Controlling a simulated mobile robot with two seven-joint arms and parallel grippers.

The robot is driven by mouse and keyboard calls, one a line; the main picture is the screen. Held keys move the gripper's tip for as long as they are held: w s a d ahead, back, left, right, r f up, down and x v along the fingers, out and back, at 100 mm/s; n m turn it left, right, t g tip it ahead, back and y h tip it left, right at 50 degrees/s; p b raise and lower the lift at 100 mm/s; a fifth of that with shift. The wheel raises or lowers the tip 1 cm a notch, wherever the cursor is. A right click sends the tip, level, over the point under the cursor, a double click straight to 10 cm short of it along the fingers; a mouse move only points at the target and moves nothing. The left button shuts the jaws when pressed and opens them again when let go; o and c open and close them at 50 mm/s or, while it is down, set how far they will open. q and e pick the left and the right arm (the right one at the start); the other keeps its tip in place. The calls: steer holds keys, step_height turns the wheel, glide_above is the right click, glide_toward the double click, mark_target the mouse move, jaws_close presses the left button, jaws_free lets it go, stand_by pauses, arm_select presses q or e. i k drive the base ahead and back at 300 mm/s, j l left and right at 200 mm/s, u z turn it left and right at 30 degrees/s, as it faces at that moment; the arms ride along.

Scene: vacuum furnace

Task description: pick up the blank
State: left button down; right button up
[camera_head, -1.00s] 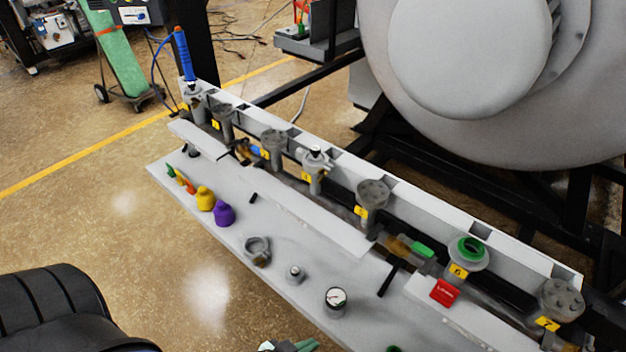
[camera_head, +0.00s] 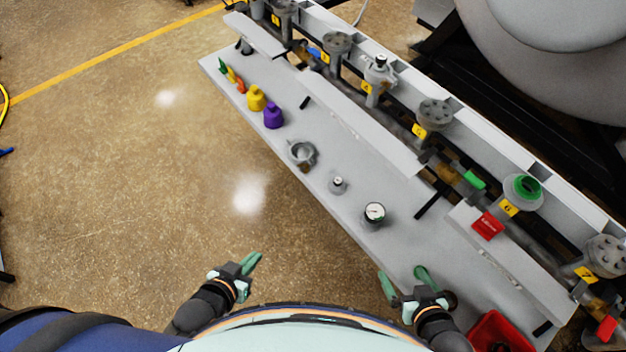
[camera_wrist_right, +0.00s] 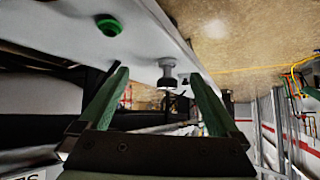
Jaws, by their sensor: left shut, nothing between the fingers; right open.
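The small grey fitting with a knob on top (camera_head: 338,185) stands upright on the grey shelf (camera_head: 330,215), between a grey clamp ring (camera_head: 302,152) and a round gauge (camera_head: 374,214). I cannot tell for certain which piece is the blank. My right gripper (camera_head: 402,274) is open and empty, at the shelf's near edge, below the gauge in the head view. In the right wrist view its green fingers (camera_wrist_right: 160,85) are spread, with a grey fitting (camera_wrist_right: 167,70) beyond them, apart from both. My left gripper (camera_head: 250,263) is shut and empty over the floor, left of the shelf.
Yellow (camera_head: 256,99) and purple (camera_head: 273,116) caps stand at the shelf's far left. A pipe manifold with numbered yellow tags (camera_head: 419,131) runs along the back. A red bin (camera_head: 476,338) is at lower right. A green ring (camera_wrist_right: 108,25) lies left in the wrist view.

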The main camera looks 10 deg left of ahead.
mark_target(338, 186)
steer(key=i+j+z, duration=0.15)
steer(key=i+j, duration=0.15)
steer(key=j, duration=0.15)
steer(key=i+j+z, duration=0.2)
steer(key=j, duration=0.3)
steer(key=i, duration=0.1)
